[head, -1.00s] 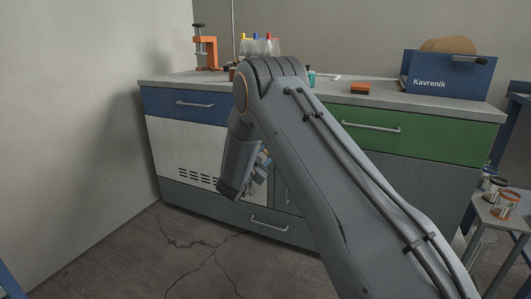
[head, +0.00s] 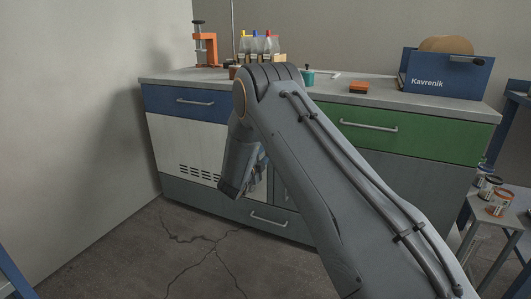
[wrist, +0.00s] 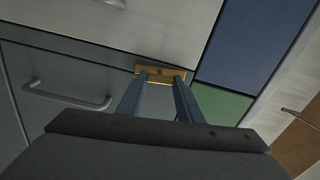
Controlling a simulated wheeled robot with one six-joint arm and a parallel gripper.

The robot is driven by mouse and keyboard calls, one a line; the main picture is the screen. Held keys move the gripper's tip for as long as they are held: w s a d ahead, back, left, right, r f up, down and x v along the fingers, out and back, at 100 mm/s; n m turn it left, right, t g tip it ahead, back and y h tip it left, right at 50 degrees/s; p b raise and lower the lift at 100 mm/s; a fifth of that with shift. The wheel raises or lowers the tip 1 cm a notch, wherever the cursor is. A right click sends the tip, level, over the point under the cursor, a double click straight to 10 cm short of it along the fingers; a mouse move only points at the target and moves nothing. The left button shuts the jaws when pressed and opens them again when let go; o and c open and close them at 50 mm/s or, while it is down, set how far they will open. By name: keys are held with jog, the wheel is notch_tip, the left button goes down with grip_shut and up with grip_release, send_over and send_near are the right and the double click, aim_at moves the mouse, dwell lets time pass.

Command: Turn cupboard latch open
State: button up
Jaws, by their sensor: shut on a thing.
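The cupboard latch (wrist: 161,71) is a small brass-coloured bar at the lower edge of a pale cupboard door (wrist: 120,32) in the wrist view. It lies roughly crosswise in that picture, at my fingertips. My gripper (wrist: 160,79) is shut on the latch, with one finger toward each side of it. In the head view the pale door (head: 185,145) shows with vent slots near its bottom. My wrist hangs in front of its right side, and my arm hides the latch and fingertips there.
In the head view, a blue drawer (head: 185,103) is above the door and a green drawer (head: 400,133) to the right.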

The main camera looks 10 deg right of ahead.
jog(key=shift+m, duration=0.6)
jog(key=o, duration=1.1)
jog(key=shift+p+v, duration=1.15)
jog(key=shift+v, duration=2.75)
